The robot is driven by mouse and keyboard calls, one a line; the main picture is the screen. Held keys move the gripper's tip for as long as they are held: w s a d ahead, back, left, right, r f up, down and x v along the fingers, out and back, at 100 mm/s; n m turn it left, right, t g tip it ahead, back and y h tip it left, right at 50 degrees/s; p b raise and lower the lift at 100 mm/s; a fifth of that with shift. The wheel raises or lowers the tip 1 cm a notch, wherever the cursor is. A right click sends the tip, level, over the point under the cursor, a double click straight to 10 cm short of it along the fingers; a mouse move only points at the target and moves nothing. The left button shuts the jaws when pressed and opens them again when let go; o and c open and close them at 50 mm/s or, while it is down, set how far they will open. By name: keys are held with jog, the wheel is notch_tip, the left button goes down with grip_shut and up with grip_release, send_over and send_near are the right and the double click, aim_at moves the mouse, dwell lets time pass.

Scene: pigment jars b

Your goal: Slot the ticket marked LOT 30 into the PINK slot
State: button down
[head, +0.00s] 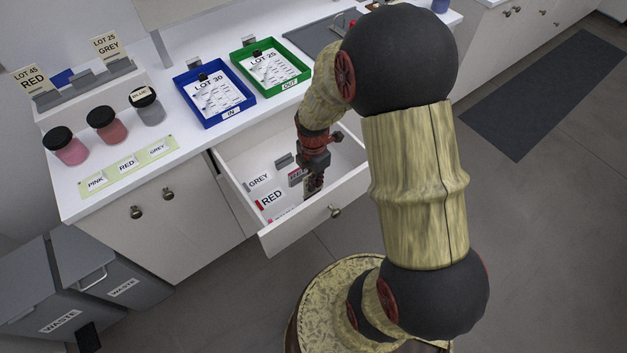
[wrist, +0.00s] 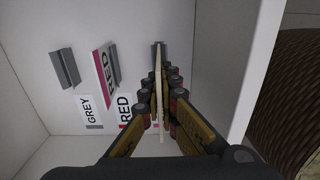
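My gripper (head: 314,182) points down inside the open drawer. In the wrist view my gripper (wrist: 162,85) has its fingers close on both sides of a thin cream ticket (wrist: 160,118), seen edge-on, so its print cannot be read. The ticket's far end lines up with a small grey slot holder (wrist: 160,46); whether it sits in the slot cannot be told. A RED card (wrist: 106,72) stands in the middle holder beside it. Another grey holder (wrist: 65,68) looks empty. A pink floor label (head: 279,217) is mostly hidden in the head view.
The drawer (head: 222,182) has GREY (head: 259,181) and RED (head: 270,200) floor labels; its front wall is close to my gripper. On the counter are a blue IN tray (head: 229,122) with a LOT 30 sheet, a green OUT tray (head: 287,90), jars, and LOT 45 and LOT 25 tickets.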

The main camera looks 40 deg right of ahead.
aim_at(314, 193)
jog(key=shift+f+b, duration=0.95)
jog(key=shift+f, duration=0.85)
jog(key=c, duration=2)
grip_release()
jog(key=shift+o, duration=0.2)
jog(key=shift+r+p, duration=2.6)
jog(key=shift+r, duration=0.4)
